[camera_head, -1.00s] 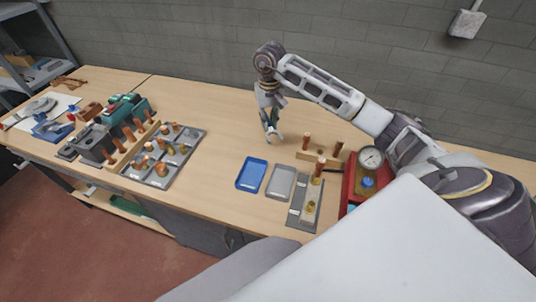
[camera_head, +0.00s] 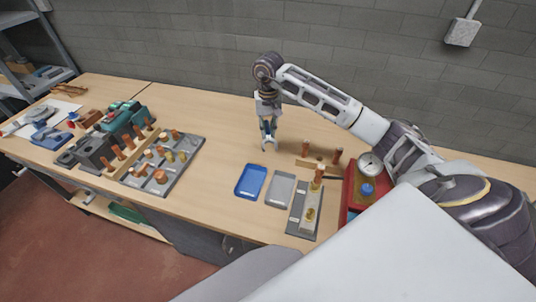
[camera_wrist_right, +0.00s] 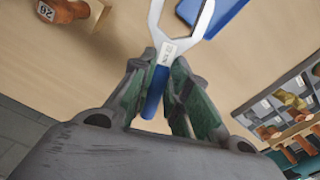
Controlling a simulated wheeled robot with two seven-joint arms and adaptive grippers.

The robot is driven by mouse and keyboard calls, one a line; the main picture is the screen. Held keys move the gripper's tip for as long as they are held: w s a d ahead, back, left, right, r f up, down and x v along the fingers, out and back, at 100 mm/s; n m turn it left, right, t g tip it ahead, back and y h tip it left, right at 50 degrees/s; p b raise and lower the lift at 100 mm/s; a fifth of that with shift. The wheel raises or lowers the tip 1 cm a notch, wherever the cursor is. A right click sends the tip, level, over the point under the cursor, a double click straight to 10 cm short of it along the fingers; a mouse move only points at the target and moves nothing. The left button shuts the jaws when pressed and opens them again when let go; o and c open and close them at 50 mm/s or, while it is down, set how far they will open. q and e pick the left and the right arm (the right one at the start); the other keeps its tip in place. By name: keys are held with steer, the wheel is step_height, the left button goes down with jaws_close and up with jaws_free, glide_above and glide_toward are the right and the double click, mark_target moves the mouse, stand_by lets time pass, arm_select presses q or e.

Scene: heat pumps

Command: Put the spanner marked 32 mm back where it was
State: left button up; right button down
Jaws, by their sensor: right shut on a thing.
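My right gripper (camera_head: 268,136) points down above the bare middle of the bench. In the right wrist view its fingers (camera_wrist_right: 160,85) are shut on the blue handle of a spanner (camera_wrist_right: 154,95). The silver open jaw of the spanner points away from the palm, with a small pale label at its neck. I cannot read the label surely. The spanner is only a small pale shape in the head view. My left gripper is not in view.
A blue tray (camera_head: 250,181) and a grey tray (camera_head: 280,189) lie in front of the gripper. A grey plate with fittings (camera_head: 295,225) and a red gauge unit (camera_head: 349,195) are to the right. A fittings board (camera_head: 150,188) is to the left. Bare wood surrounds the gripper.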

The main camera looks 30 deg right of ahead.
steer(key=shift+f+p, duration=0.55)
steer(key=shift+f, duration=2.35)
steer(key=shift+f, duration=0.1)
steer(key=shift+f+p, duration=0.4)
steer(key=shift+f, duration=1.3)
steer(key=shift+f+b, duration=0.4)
steer(key=shift+b, duration=0.05)
steer(key=c, duration=1.4)
jaws_free()
steer(key=shift+r, duration=0.1)
